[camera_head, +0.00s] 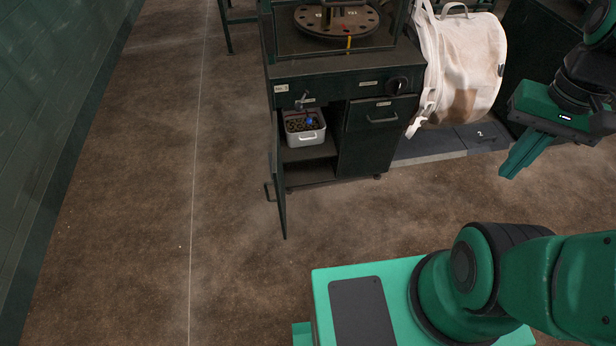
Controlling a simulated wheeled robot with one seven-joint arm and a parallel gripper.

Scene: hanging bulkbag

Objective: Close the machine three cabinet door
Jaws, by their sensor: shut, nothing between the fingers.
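The cabinet door (279,190) of the dark green machine (375,145) stands open. It is hinged at the left edge of the cabinet and swung out toward me, so I see it nearly edge-on. A handle (269,192) sticks out from its left side. Through the opening, a shelf (308,152) shows inside. My gripper (510,170) is at the right, shut and empty, with its fingers pointing down and left. It is well apart from the door, to the right of the machine.
A grey bin (305,137) with small parts and something blue sits inside the cabinet. A white bulk bag (463,65) hangs at the machine's right, near my gripper. A dark platform (450,140) lies below it. Open floor (150,190) lies left of the door, up to the green wall (45,100).

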